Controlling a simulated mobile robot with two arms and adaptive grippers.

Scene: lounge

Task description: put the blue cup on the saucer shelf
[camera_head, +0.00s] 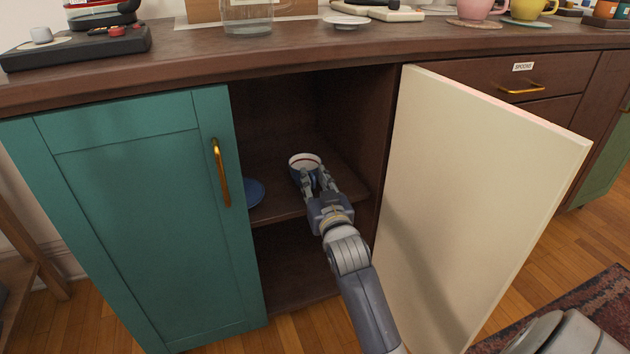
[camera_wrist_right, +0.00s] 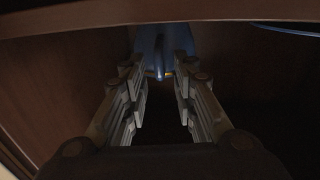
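The blue cup (camera_head: 298,174), with a white rim and a dark reddish band inside, is upright at the shelf inside the open cabinet. My right gripper (camera_head: 318,177) reaches in from the front, its fingers spread at the near side of the cup. In the right wrist view the gripper's fingers (camera_wrist_right: 160,72) are apart, with the blue cup (camera_wrist_right: 150,40) beyond and its handle in the gap between them. A blue saucer (camera_head: 255,192) lies on the shelf (camera_head: 280,208) to the left, partly hidden by the teal door. My left gripper is not in view.
The closed teal door (camera_head: 130,220) covers the left side. The open cream-coloured door (camera_head: 465,200) stands out to the right of my arm. A glass jar (camera_head: 247,15) and a white dish (camera_head: 346,21) stand on the counter (camera_head: 330,48) above. A drawer (camera_head: 520,80) is at the right.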

